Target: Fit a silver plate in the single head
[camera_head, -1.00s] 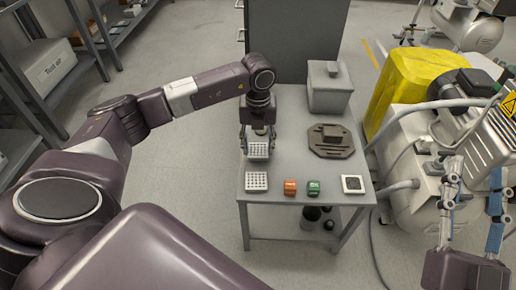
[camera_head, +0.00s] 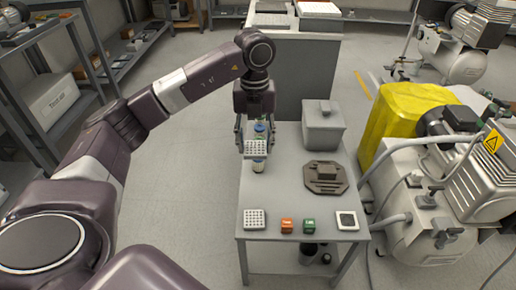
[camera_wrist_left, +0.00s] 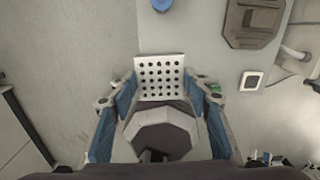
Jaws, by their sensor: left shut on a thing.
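My left gripper (camera_head: 256,146) is shut on a pale silver square plate (camera_head: 257,145) with rows of dark holes. It holds the plate above the left side of the grey table. In the left wrist view the plate (camera_wrist_left: 160,77) sits between the blue-sided fingers of the gripper (camera_wrist_left: 160,88). A similar perforated plate (camera_head: 254,219) lies at the table's front left corner. A brown block on an octagonal base (camera_head: 326,177) lies at the table's right; I cannot tell whether it is the single head. My right gripper is out of view.
A grey lidded box (camera_head: 323,126) stands behind. A compressor (camera_head: 418,225) is close on the right. The table's middle is clear.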

